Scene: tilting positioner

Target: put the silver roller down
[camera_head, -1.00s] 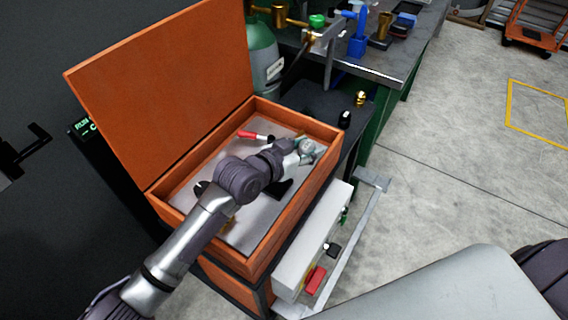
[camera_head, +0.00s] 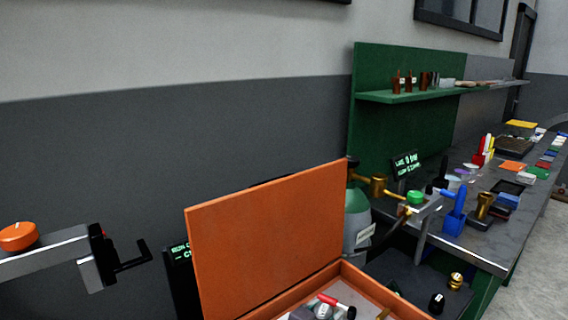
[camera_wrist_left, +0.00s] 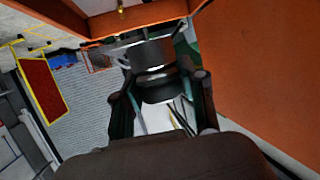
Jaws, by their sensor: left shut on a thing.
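The silver roller (camera_wrist_left: 150,54) is a grey metal cylinder between the fingers of my left gripper (camera_wrist_left: 163,88) in the left wrist view. The gripper is shut on it, and the fingers stand on either side of it. In the head view only a small part of my left gripper (camera_head: 322,312) shows at the bottom edge, inside the open orange box (camera_head: 352,276). I cannot tell there whether the roller touches the box floor. My right gripper is not in view.
The box's raised orange lid (camera_head: 265,240) stands behind the gripper. A red-handled tool (camera_head: 330,300) lies in the box. A green-and-grey gas cylinder (camera_head: 357,222) and a cluttered workbench (camera_head: 480,240) stand to the right. A vise-like device (camera_head: 95,258) is at left.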

